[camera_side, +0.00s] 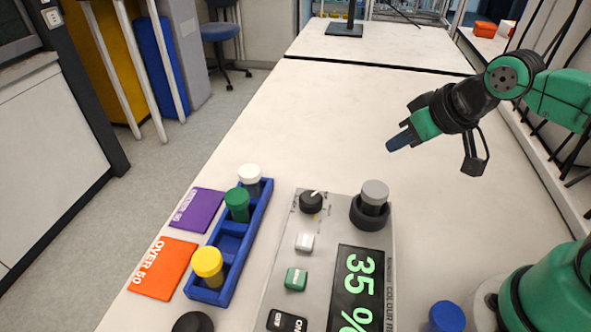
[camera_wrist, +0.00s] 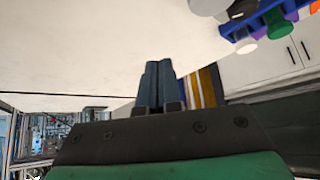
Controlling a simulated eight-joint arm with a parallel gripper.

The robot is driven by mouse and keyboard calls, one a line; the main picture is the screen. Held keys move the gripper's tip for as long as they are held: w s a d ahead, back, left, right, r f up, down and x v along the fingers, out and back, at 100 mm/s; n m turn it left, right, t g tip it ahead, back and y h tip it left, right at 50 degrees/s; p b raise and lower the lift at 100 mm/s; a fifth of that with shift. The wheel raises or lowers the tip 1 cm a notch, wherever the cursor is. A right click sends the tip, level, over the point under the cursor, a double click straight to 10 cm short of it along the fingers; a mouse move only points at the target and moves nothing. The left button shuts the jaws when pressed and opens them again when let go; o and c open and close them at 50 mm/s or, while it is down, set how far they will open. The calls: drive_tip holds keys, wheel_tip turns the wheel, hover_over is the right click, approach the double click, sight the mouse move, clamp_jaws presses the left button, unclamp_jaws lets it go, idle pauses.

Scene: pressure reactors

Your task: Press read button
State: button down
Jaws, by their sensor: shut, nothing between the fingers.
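The grey colour-reader panel (camera_side: 277,270) lies at the front of the bench. Its black display (camera_side: 361,295) shows "35 %". A small white button (camera_side: 305,242) and a green button (camera_side: 296,279) are on its face; their labels are too small to read, so I cannot tell which is the read button. A grey-capped vial (camera_side: 375,194) stands upright in a black ring at the panel's far right corner. My gripper (camera_side: 392,146) is shut and empty, above the bench beyond the panel, apart from the buttons. The dark fingers show together in the wrist view (camera_wrist: 157,72).
A blue rack (camera_side: 233,270) left of the panel holds white, green and yellow capped vials. Purple (camera_side: 197,210) and orange (camera_side: 163,268) cards lie beside it. A black knob (camera_side: 311,201) stands on the panel. A blue cap (camera_side: 447,316) is at front right.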

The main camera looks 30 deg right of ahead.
drive_tip(key=a+r+n+g+y, duration=0.1)
drive_tip(key=a+r+n+g, duration=0.25)
drive_tip(key=a, duration=0.55)
wheel_tip(320, 180, up, 3)
drive_tip(key=n+g+h, duration=0.1)
drive_tip(key=n+g, duration=0.3)
drive_tip(key=n, duration=0.2)
hover_over(295, 277)
drive_tip(key=shift+f+m+t, duration=0.2)
drive_tip(key=shift+m+t, duration=0.05)
wheel_tip(295, 277, down, 14)
drive_tip(key=shift+f, duration=0.15)
